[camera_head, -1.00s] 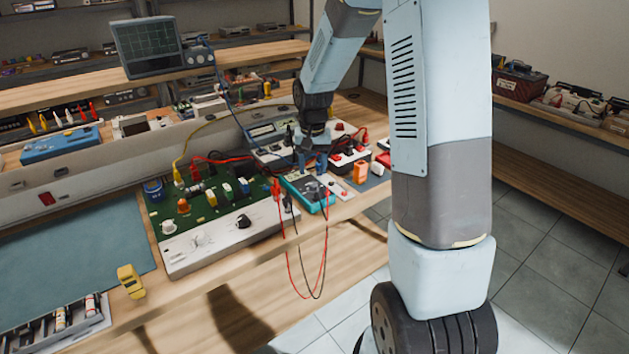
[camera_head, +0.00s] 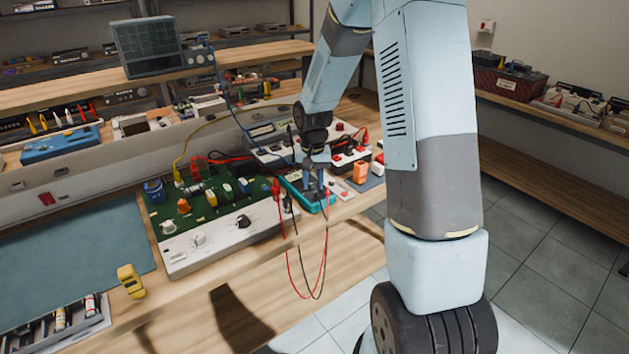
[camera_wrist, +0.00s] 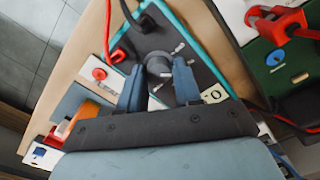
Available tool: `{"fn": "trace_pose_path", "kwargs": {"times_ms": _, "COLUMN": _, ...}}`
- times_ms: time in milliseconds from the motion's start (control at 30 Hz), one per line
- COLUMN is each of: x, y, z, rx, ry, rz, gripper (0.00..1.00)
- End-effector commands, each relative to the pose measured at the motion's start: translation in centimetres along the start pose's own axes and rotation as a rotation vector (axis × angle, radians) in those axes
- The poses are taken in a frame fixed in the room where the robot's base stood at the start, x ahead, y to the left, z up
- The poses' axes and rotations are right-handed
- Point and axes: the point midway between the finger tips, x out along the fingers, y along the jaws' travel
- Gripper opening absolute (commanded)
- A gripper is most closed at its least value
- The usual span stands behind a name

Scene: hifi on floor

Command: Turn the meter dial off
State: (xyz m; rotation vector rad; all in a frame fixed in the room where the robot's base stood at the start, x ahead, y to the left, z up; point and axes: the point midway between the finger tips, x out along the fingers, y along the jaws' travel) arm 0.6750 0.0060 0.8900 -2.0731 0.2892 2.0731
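The meter (camera_head: 292,186) is a dark panel with a teal rim, lying near the front edge of the bench. Its face (camera_wrist: 190,40) fills the upper middle of the wrist view. The grey round dial (camera_wrist: 158,66) sits on that face with small light marks around it. My gripper (camera_wrist: 159,72) points down at the meter, its two blue fingers apart, one on each side of the dial. I cannot tell whether they touch it. In the head view my gripper (camera_head: 312,188) is over the meter and hides the dial.
Red and black leads (camera_head: 322,265) hang from the meter over the bench edge. A green circuit board (camera_head: 205,205) with a white knob panel (camera_head: 215,240) stands left. An orange block (camera_head: 360,172) is close on the right.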

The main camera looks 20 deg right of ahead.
Motion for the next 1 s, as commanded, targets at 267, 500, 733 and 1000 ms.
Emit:
{"fn": "trace_pose_path", "kwargs": {"times_ms": 267, "x": -0.02, "y": -0.05, "z": 0.00, "rx": -0.001, "ry": 0.000, "rz": 0.000, "gripper": 0.07}}
{"fn": "trace_pose_path", "kwargs": {"times_ms": 500, "x": -0.03, "y": 0.17, "z": -0.07, "rx": -0.004, "ry": 0.001, "rz": 0.000, "gripper": 0.00}}
{"fn": "trace_pose_path", "kwargs": {"times_ms": 733, "x": -0.03, "y": -0.16, "z": 0.02, "rx": -0.014, "ry": 0.001, "rz": -0.001, "gripper": 0.00}}
{"fn": "trace_pose_path", "kwargs": {"times_ms": 1000, "x": -0.03, "y": -0.20, "z": 0.04, "rx": -0.033, "ry": 0.000, "rz": -0.001, "gripper": 0.00}}
